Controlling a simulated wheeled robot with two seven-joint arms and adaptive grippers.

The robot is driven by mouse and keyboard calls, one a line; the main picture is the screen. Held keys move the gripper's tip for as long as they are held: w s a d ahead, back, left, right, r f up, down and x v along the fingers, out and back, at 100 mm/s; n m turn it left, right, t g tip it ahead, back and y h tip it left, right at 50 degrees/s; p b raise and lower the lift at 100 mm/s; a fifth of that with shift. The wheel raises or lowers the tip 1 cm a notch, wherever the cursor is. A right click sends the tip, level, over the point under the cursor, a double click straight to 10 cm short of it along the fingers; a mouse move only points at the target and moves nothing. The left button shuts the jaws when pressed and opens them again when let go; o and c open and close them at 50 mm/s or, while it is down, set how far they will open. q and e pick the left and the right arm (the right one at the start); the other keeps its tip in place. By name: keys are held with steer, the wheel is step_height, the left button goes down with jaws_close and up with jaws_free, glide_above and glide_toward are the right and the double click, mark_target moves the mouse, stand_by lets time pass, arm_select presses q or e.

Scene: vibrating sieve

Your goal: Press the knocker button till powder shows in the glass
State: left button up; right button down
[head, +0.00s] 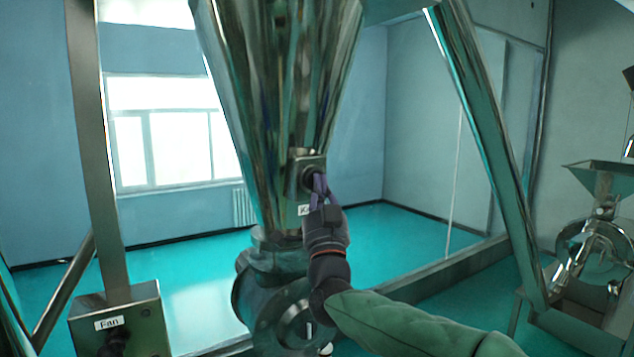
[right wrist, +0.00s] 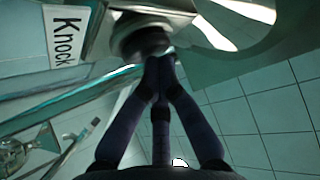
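The knocker button (right wrist: 140,40) is a dark round knob on a metal box (head: 297,190) fixed to the shiny steel hopper (head: 265,90). A label beginning "Knock" (right wrist: 68,35) sits beside it in the right wrist view. My right gripper (head: 318,182) is at the box, and its purple fingers partly cover it in the head view. In the right wrist view the fingertips (right wrist: 160,64) are drawn together, empty, right at the button's edge; whether they touch or press it I cannot tell. No powder shows, and I cannot make out the glass clearly. My left gripper is not in view.
Below the hopper is a metal valve body with a round flange (head: 288,318). A box labelled "Fan" (head: 120,320) with a dark knob stands at lower left. Slanted steel legs (head: 487,130) flank the hopper. Another machine (head: 597,245) stands at the right. Floor behind is clear.

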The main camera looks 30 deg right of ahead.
steer(key=shift+w, duration=0.55)
stand_by(0.7)
steer(key=shift+s, duration=0.1)
steer(key=shift+s+f+b, duration=0.1)
steer(key=shift+s+b, duration=0.85)
steer(key=shift+b, duration=0.1)
steer(key=shift+s, duration=0.1)
steer(key=s+b, duration=0.2)
steer(key=s, duration=0.1)
steer(key=s+b, duration=0.1)
steer(key=s, duration=0.1)
steer(key=shift+d, duration=0.25)
